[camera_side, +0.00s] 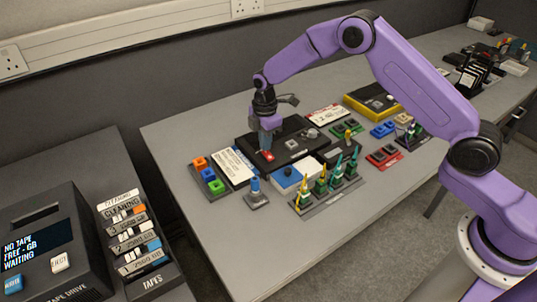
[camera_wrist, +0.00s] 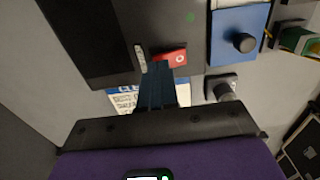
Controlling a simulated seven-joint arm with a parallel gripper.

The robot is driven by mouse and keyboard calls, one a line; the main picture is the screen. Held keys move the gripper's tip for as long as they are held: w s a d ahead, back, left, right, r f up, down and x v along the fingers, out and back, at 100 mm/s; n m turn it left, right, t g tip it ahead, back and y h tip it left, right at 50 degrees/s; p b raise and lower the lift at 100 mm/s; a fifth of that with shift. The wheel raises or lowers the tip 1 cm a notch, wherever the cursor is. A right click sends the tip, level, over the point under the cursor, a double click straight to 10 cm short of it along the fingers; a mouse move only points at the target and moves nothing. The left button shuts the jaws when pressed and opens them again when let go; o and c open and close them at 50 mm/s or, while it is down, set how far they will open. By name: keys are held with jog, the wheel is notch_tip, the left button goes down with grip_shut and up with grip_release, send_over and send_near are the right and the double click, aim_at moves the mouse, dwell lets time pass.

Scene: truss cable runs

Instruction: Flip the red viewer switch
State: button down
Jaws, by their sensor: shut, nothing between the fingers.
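The red viewer switch (camera_side: 268,156) sits on the front left part of a black box, the viewer (camera_side: 262,137). In the wrist view the red switch (camera_wrist: 172,57) carries a white ring mark and lies on the black box (camera_wrist: 150,20) just past the fingertips. My gripper (camera_side: 266,146) points down at the switch from above. In the wrist view my gripper (camera_wrist: 158,68) has its blue-grey fingers together with nothing between them. The fingertips cover the switch's near left edge; I cannot tell whether they touch it.
A blue box with a round dark knob (camera_wrist: 244,42) is right of the viewer. A white printed card (camera_side: 233,167) lies at its left, beside a rack of coloured blocks (camera_side: 209,176). A stand of green and yellow plugs (camera_side: 327,187) is in front. The table's front left is clear.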

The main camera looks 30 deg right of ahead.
jog(key=shift+f, duration=0.7)
dwell(0.5)
jog(key=shift+r, duration=3.5)
